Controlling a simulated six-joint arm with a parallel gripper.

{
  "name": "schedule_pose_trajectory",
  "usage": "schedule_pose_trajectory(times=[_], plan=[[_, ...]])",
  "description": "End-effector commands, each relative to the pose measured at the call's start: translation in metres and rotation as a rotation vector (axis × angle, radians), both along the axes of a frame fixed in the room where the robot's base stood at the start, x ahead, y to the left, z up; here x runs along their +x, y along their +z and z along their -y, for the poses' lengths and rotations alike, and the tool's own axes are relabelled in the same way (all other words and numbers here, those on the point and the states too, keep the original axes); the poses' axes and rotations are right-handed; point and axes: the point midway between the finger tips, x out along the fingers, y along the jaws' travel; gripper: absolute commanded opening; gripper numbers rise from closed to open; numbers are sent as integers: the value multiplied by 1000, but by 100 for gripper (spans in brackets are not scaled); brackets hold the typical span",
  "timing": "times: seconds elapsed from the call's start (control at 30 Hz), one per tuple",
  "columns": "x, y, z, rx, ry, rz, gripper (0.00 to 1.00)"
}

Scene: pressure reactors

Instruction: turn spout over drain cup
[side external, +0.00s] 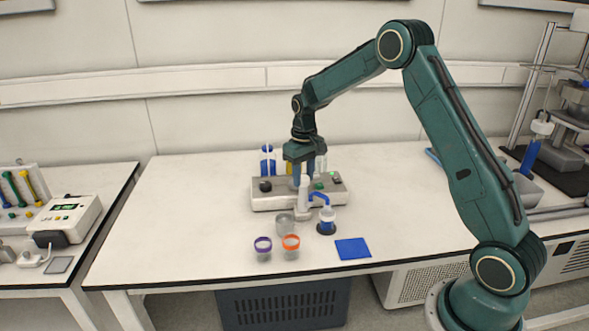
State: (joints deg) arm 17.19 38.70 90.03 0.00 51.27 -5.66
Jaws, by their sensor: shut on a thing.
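The spout (319,195) is a blue bent tube on a white upright post (304,190) at the front of a grey reactor base. It points right, and its tip is just above a clear vessel (327,215) on a dark blue round base. A grey cup (285,226), a purple-rimmed cup (263,251) and an orange-rimmed cup (291,250) stand in front; no label shows which is the drain cup.
The grey reactor base (262,201) with knobs and a green light stands behind. A blue-filled bottle (268,163) is at its back left. A blue square mat (353,249) lies front right.

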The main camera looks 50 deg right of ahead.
Motion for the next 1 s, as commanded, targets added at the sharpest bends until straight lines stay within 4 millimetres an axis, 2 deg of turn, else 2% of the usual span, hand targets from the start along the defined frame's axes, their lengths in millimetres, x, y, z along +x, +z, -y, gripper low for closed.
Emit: schedule_pose_trajectory(times=[0.37, 1.0], plan=[[0, 0, 0, 0, -224, 1, 0], [0, 1, 0, 0, -824, 1, 0]])
